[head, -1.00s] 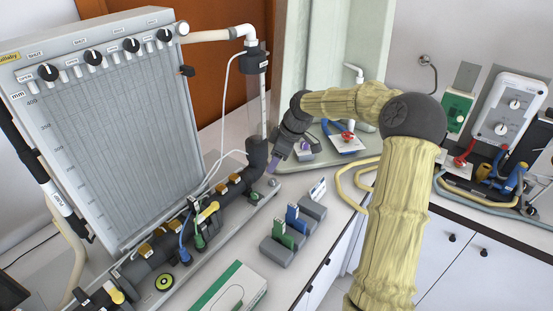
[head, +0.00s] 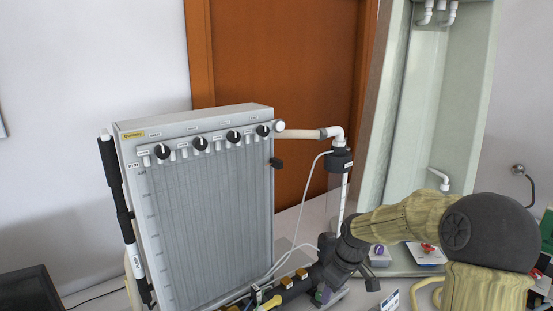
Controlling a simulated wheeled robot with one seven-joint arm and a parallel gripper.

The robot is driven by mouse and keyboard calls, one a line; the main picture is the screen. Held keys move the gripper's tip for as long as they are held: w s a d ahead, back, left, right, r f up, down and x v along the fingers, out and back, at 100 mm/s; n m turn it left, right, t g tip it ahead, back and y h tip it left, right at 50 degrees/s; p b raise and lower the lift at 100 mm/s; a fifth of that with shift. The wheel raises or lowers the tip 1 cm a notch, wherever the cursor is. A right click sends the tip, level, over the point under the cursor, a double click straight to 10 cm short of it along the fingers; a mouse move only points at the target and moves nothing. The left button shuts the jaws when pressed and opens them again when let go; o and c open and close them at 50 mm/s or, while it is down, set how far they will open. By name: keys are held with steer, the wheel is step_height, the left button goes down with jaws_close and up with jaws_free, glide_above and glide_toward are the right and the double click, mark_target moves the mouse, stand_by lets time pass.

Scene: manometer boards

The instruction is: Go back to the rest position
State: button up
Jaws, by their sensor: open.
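My gripper (head: 324,292) is at the lower middle of the head view, at the end of my arm, which comes in from the right.
A white pipe (head: 300,133) runs from the board's top to a clear upright tube (head: 344,190) close behind my wrist. A pale green tall cabinet (head: 478,110) stands behind my arm at right. A dark screen-like thing (head: 28,290) is at the lower left.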

steer(key=s+m+t+h, duration=0.1)
steer(key=s+m, duration=0.8)
steer(key=s, duration=1)
steer(key=shift+h, duration=0.4)
steer(key=shift+s+a, duration=0.1)
